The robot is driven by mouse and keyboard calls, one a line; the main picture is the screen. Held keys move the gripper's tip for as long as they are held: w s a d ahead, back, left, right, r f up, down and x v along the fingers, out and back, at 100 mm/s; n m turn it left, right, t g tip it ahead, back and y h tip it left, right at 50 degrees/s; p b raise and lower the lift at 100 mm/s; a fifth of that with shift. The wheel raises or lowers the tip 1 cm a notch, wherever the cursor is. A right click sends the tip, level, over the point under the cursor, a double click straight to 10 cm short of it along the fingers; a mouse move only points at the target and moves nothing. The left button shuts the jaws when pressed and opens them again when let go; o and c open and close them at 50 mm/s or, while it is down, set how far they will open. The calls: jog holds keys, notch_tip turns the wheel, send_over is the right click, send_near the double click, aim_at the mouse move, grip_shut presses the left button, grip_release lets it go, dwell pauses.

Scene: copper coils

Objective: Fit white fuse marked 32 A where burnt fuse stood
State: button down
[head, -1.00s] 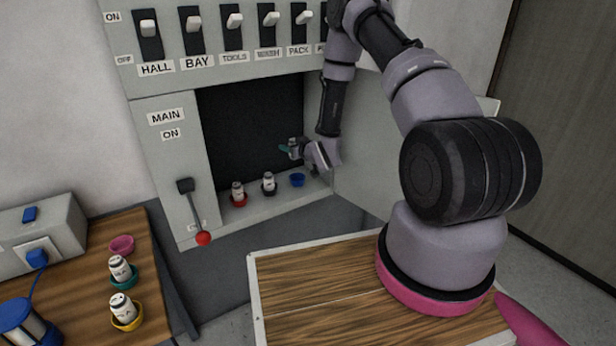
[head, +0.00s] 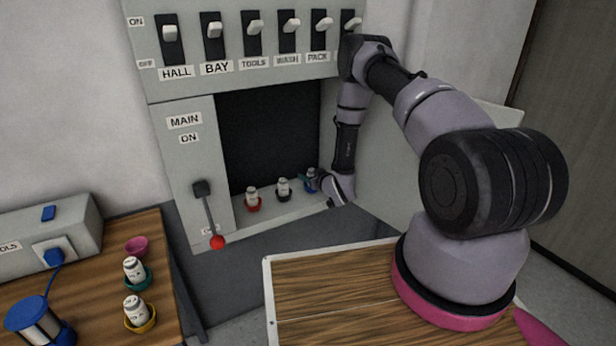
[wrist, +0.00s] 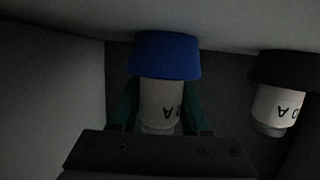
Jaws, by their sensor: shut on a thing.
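My gripper (head: 316,180) is inside the open fuse box, low at its right side. It is shut on a white fuse (wrist: 162,104), with a teal finger on either side. In the wrist view the fuse's end is in the blue holder (wrist: 166,56); whether it is fully seated I cannot tell. An "A" shows on the fuse, but its number is not readable. In the head view the blue holder (head: 309,188) is partly hidden by my gripper. To its left, white fuses stand in a black holder (head: 284,197) and a red holder (head: 254,207).
The MAIN lever (head: 209,212) hangs down, its red knob in front of the box. Breaker switches (head: 254,35) line the panel above. On the left bench, fuses stand in teal (head: 148,278) and yellow (head: 152,318) holders; a pink holder (head: 136,246) is empty. The box door (head: 385,160) is open.

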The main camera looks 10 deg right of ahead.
jog(key=shift+f, duration=0.3)
jog(key=shift+c, duration=1.9)
grip_release()
